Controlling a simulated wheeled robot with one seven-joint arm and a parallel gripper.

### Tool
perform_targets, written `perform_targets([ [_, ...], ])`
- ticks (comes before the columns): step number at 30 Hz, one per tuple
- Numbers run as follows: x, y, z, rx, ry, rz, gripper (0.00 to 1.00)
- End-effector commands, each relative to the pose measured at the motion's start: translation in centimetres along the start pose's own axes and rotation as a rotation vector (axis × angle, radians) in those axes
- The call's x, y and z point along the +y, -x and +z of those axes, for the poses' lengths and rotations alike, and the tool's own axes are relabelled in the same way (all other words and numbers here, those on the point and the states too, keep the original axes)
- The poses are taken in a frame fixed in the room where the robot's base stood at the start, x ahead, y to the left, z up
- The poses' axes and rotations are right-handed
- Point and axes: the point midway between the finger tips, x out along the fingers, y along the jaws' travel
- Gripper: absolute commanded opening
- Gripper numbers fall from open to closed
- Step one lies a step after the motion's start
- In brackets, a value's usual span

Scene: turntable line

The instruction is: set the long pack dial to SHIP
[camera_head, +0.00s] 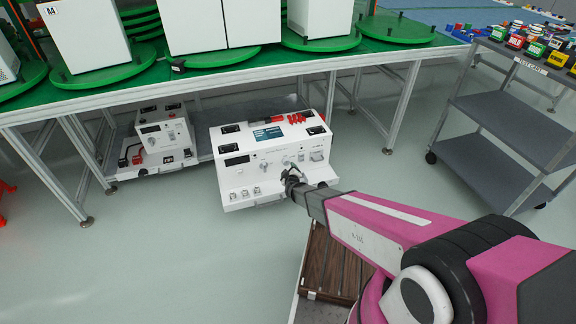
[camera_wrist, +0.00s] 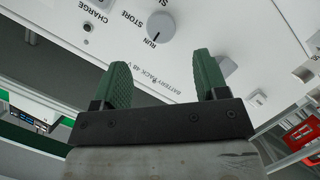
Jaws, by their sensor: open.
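The long pack (camera_head: 232,178) is a white box under the green-topped bench, with its control panel facing up and toward me. In the wrist view its dial (camera_wrist: 161,24) is a round grey knob at the top centre. The dial's dark mark points down and left, toward the word RUN. STORE is printed to its left, and a label starting with S is cut off at the top edge. My gripper (camera_wrist: 160,62) is open and empty, its two green fingers below the dial and apart from it. In the head view my gripper (camera_head: 291,178) is at the pack's front right.
A smaller white unit (camera_head: 157,137) stands left of the pack on the low shelf (camera_head: 203,138). The bench's metal legs (camera_head: 398,100) stand on both sides. A grey cart (camera_head: 500,120) is at the right. In the wrist view a grey knob (camera_wrist: 228,68) is beside the right finger.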

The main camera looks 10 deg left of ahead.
Motion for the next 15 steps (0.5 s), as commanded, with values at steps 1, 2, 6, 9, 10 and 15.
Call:
perform_targets([
  [1,-0.1,-1.4,0.1,0.000,-0.001,0.001,0.67],
  [2,-0.1,-1.9,0.1,0.000,-0.001,0.002,0.67],
  [6,-0.1,-4.5,0.1,0.000,-0.001,0.001,0.67],
  [9,-0.1,-6.0,0.1,-0.001,-0.001,0.000,0.67],
  [10,-0.1,-6.3,0.1,-0.001,-0.001,0.000,0.67],
  [15,0.0,-7.3,0.0,0.000,-0.001,0.000,0.67],
])
